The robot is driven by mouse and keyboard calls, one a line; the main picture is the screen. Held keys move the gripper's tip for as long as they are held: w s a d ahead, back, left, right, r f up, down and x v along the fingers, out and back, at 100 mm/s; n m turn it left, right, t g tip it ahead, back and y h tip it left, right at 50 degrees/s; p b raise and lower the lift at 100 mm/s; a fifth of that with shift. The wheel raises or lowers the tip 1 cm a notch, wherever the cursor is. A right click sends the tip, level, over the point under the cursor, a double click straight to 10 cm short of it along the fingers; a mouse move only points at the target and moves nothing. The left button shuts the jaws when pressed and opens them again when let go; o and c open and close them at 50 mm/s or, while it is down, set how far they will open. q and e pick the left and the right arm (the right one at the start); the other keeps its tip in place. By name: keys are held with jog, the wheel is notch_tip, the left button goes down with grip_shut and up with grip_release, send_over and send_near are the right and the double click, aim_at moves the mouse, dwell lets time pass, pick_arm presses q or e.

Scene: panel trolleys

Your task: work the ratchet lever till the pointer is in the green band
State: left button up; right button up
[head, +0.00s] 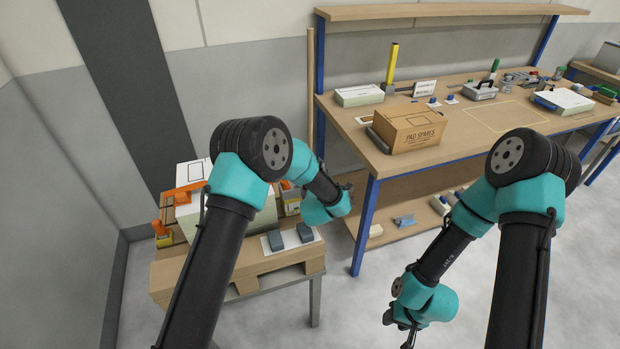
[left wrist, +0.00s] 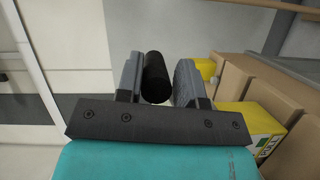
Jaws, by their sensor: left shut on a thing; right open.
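In the left wrist view my left gripper (left wrist: 157,85) is shut on a black round handle (left wrist: 156,72), which looks like the grip of the ratchet lever. A yellow body (left wrist: 245,120) with a partly readable printed label is to the right of the fingers. In the head view my left gripper is mostly hidden behind its own wrist, beyond the small table. The pointer and the green band do not show in either view. My right gripper (head: 410,338) is open and empty, low over the floor near the bottom edge of the head view.

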pick_arm(q)
jog(key=shift+a+f, duration=0.2)
jog(key=shift+a, duration=0.1)
jog(key=shift+s+a+r+n+t, duration=0.2)
jog(key=shift+a+r+n, duration=0.15)
jog(key=shift+n, duration=0.25)
jog(key=shift+s+a+r+n+t, duration=0.1)
jog(key=shift+a+r+n+t, duration=0.1)
jog(key=shift+r+n, duration=0.35)
jog(key=shift+f, duration=0.1)
jog(key=shift+s+a+r+n+t, duration=0.3)
jog(key=shift+a+r+n+t, duration=0.35)
jog(key=shift+n, duration=0.7)
jog(key=shift+a, duration=0.1)
